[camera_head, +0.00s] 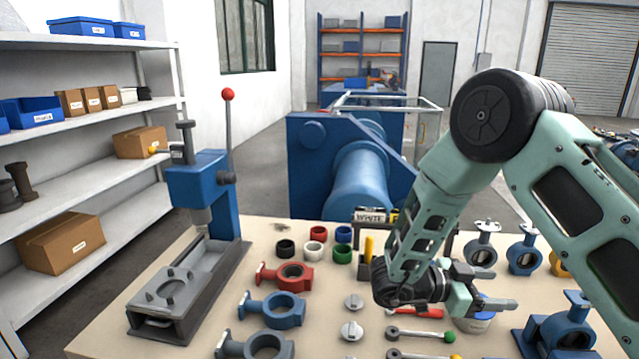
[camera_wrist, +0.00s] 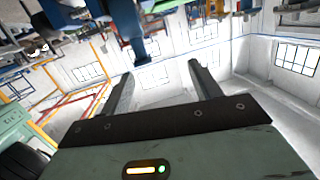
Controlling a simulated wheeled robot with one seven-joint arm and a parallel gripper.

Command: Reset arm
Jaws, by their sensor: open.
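My gripper (camera_head: 484,296) is above the right-middle part of the beige table (camera_head: 250,335), pointing right in the head view. Its two fingers are apart with nothing between them. In the wrist view the open fingers (camera_wrist: 160,88) point towards distant walls and windows, and the picture appears tilted. My green arm comes in from the right and bends down to the gripper.
A blue press (camera_head: 205,190) with a red-knobbed lever stands at the left. Red (camera_head: 290,275) and blue (camera_head: 284,309) valve bodies, coloured rings (camera_head: 314,248), discs (camera_head: 352,331) and handled rods (camera_head: 420,335) lie mid-table. More blue valves (camera_head: 524,256) stand right. A shelf (camera_head: 100,120) is beyond the left edge.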

